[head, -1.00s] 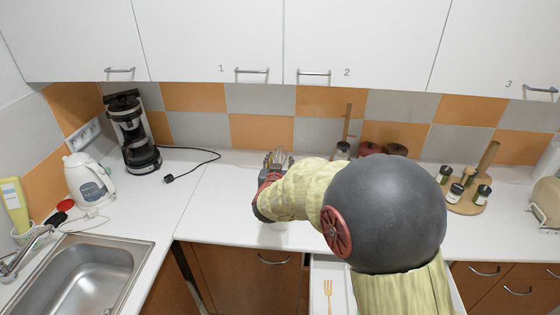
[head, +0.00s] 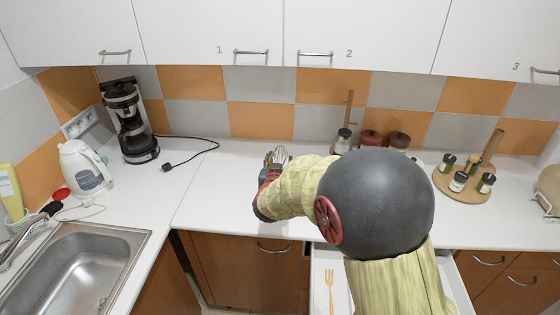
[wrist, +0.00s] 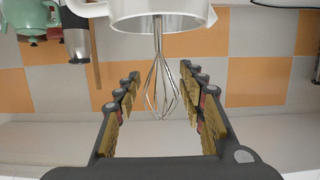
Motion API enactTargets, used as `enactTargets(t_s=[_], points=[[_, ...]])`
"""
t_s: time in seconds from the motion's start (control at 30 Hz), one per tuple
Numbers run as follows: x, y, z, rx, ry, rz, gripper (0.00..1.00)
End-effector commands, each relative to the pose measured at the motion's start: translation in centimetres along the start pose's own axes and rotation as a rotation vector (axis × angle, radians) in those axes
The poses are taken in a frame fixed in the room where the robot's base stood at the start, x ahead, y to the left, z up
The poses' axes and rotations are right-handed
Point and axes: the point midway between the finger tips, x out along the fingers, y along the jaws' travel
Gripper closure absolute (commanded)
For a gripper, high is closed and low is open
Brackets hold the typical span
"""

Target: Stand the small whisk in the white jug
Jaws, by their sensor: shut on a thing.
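The small whisk (wrist: 160,90) is between the fingers of my gripper (wrist: 160,73), which is shut on it, though contact is not clear. The wrist picture looks upside down, so its wire loops point up. Its handle runs to the mouth of the white jug (wrist: 190,9) and appears to reach inside it; the handle's end is hidden. In the head view the whisk's wires (head: 281,155) show just above my gripper (head: 269,174). The jug is not clearly visible there, with my arm in front.
Jars (head: 371,138) and a round board of spice jars (head: 456,194) stand to the right. A coffee maker (head: 130,125) and white kettle (head: 85,170) stand left, beyond clear counter (head: 215,190). An open drawer (head: 318,275) holds a wooden fork (head: 329,288).

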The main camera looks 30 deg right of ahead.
Motion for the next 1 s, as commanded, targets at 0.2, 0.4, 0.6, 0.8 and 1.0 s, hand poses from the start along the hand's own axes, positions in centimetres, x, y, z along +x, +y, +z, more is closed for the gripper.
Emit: enactTargets(t_s=[0.2,0.4,0.6,0.8,1.0], points=[[0.01,-0.01,0.00,0.000,0.001,0.000,0.85],[0.01,0.00,-0.01,0.000,0.001,0.000,0.53],[0.01,0.00,0.00,0.000,0.001,0.000,0.42],[0.01,0.00,0.02,0.000,0.000,0.000,0.39],[-0.26,-0.03,0.02,0.000,0.000,-0.001,0.39]])
